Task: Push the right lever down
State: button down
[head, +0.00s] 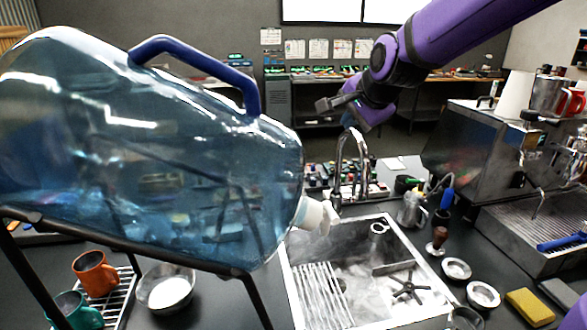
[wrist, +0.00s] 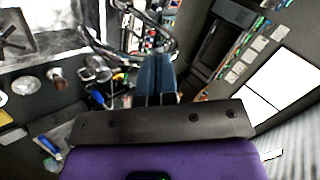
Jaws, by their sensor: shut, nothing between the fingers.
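My gripper (head: 322,105) is raised in the air, above and behind the chrome faucet (head: 350,160) in the head view. In the wrist view its two dark blue fingers (wrist: 155,62) are pressed together with nothing between them. The faucet curves over the back of the steel sink (head: 375,285) and also shows beyond the fingers in the wrist view (wrist: 128,40). The espresso machine (head: 470,145) stands at the right. I cannot make out for certain which part is the right lever. My gripper appears apart from everything.
A big blue water jug (head: 150,150) lies tilted on a black stand at the left, its white spout (head: 315,213) over the sink edge. Orange (head: 95,272) and teal mugs stand below it. Pitchers, metal cups and a yellow sponge (head: 530,307) crowd the right counter.

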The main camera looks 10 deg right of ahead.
jog(key=w+a+f+m+t, duration=0.1)
jog(key=w+a+f+m, duration=0.1)
jog(key=w+f+m, duration=0.55)
jog(key=w+a+f+m+t, duration=0.1)
jog(key=w+a+f+m, duration=0.2)
jog(key=w, duration=0.8)
jog(key=w+f+m+t, duration=0.1)
jog(key=w+f+m, duration=0.2)
jog(key=f+m, duration=0.1)
jog(key=w+f+m+h, duration=0.1)
jog(key=w+f+m, duration=0.3)
jog(key=f, duration=0.2)
jog(key=w+f+m+t, duration=0.1)
jog(key=w+f+m, duration=0.2)
jog(key=f+m, duration=0.2)
jog(key=shift+w+d+f+t, duration=0.15)
jog(key=shift+w+f+t, duration=0.05)
jog(key=shift+t, duration=0.1)
jog(key=shift+w, duration=0.1)
jog(key=x, duration=0.9)
jog(key=shift+w+d+f, duration=0.15)
jog(key=shift+w+f, duration=0.05)
jog(key=shift+w, duration=0.1)
